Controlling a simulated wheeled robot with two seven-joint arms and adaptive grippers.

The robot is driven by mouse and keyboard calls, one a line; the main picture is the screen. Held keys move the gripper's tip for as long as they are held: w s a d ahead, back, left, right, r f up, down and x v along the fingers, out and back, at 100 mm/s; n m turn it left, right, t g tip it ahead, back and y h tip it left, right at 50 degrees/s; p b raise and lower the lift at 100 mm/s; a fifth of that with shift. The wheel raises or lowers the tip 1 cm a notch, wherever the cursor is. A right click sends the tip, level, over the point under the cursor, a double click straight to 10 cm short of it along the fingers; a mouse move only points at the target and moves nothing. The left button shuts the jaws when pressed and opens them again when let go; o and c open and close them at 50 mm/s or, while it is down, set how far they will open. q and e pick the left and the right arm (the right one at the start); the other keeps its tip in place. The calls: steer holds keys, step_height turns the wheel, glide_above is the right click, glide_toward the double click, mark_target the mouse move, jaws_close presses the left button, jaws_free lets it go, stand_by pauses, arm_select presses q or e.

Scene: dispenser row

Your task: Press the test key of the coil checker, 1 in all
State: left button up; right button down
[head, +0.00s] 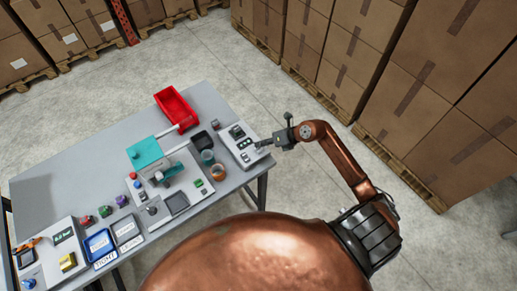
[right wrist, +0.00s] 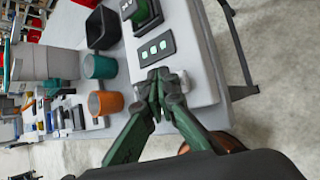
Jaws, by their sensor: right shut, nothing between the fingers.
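The coil checker looks to be the pale box (head: 229,140) at the table's right end; it also fills the upper middle of the right wrist view (right wrist: 194,62). On it are a dark green and black part (right wrist: 147,15) and a dark panel (right wrist: 155,50) with three pale green marks. My right gripper (head: 260,145) is shut and empty, its fingertips over the near part of the box. In the right wrist view the fingertips (right wrist: 160,80) are just below the panel. I cannot tell whether they touch the box. The test key is not clearly visible; the fingers may hide it. My left gripper is not in view.
A teal cup (right wrist: 100,66), an orange cup (right wrist: 104,102) and a black bin (right wrist: 104,28) stand close left of the box. A red bin (head: 176,108) is at the table's back. Other devices and trays fill the table's left. Stacked cartons (head: 440,90) stand on pallets beyond.

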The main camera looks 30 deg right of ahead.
mark_target(260, 149)
steer(key=shift+f, duration=0.15)
steer(key=shift+f, duration=0.3)
steer(key=shift+f+b, duration=0.55)
stand_by(0.9)
steer(key=shift+r, duration=0.1)
steer(key=shift+r+p, duration=0.8)
steer(key=shift+r, duration=0.1)
step_height(260, 149, up, 5)
steer(key=p, duration=0.4)
steer(key=shift+r, duration=0.1)
stand_by(0.4)
